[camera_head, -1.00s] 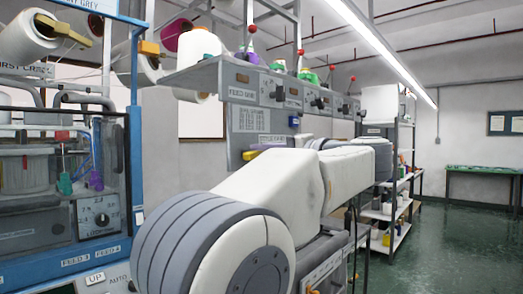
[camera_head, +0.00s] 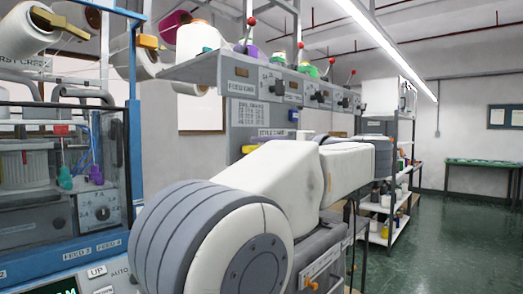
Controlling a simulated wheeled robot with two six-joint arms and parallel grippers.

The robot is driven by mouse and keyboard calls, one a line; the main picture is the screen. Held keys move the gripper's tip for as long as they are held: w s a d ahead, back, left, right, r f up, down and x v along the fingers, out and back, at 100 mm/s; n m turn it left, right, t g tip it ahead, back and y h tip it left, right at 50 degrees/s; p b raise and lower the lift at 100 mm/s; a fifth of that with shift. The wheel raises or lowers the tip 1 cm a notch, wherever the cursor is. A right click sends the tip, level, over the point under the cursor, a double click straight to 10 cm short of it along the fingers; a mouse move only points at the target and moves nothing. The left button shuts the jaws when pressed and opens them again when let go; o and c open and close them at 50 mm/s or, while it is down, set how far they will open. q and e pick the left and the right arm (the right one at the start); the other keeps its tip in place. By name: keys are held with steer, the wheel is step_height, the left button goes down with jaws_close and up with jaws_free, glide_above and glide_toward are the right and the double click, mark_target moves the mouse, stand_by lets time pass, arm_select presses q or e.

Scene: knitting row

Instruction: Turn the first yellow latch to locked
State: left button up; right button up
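A large white and grey arm of mine crosses the middle and hides the lower part of the panel. The fingers of my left gripper cannot be made out, nor whether they touch anything. My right gripper is not in view.
A knitting machine with a blue frame (camera_head: 133,130) and a dial (camera_head: 101,213) stands at left. Red-knobbed levers line the grey feed panel (camera_head: 262,90). A shelf rack (camera_head: 385,215) stands behind my arm. Green floor (camera_head: 450,240) is open at right.

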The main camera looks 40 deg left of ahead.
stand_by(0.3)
arm_select(q)
steer(key=d, duration=1)
steer(key=shift+s+d+b, duration=0.25)
steer(key=shift+s+b, duration=0.2)
